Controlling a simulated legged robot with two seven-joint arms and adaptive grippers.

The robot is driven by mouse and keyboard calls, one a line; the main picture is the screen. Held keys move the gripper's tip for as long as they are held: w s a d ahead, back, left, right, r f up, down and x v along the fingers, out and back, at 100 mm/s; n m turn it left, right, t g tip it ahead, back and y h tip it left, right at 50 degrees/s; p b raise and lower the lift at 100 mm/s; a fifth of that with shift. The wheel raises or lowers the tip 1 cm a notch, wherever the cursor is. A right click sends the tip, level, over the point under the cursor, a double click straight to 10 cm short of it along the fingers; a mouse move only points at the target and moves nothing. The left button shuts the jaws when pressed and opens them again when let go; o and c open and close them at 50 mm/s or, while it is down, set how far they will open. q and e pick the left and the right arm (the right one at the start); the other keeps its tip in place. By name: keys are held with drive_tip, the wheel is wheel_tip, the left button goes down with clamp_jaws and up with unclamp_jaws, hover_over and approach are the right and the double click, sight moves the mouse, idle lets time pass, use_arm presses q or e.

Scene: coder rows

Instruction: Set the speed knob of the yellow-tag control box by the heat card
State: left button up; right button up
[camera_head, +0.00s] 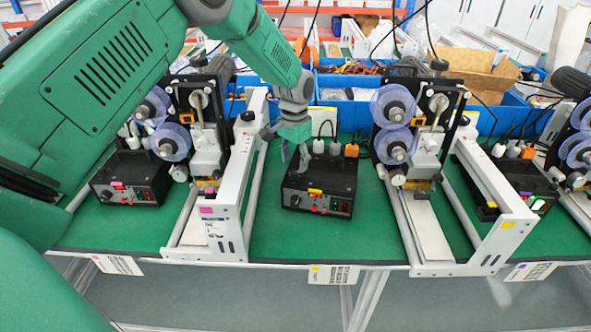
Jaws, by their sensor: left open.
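The yellow-tag control box (338,180) is black and sits on the green bench top in the middle, with a yellow tag (315,190) on its front. Small red knobs or buttons and lit switches show on its front face; the speed knob's setting is too small to tell. A white card (338,275) with a yellow mark hangs on the bench's front edge below it; its print cannot be read. My left gripper (295,158) is open and empty, pointing down at the box's upper left. Whether it touches the box cannot be told. My right gripper is out of view.
A pink-tag box (135,180) stands left and another black box (524,184) right. Coder machines with clear purple reels (392,104) and white rails (236,190) flank the middle box. Blue bins (346,92) stand behind. Green bench in front is clear.

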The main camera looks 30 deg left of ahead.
sight(295, 171)
use_arm(q)
wheel_tip(295, 171, up, 8)
drive_tip(key=shift+r, duration=0.1)
idle(0.5)
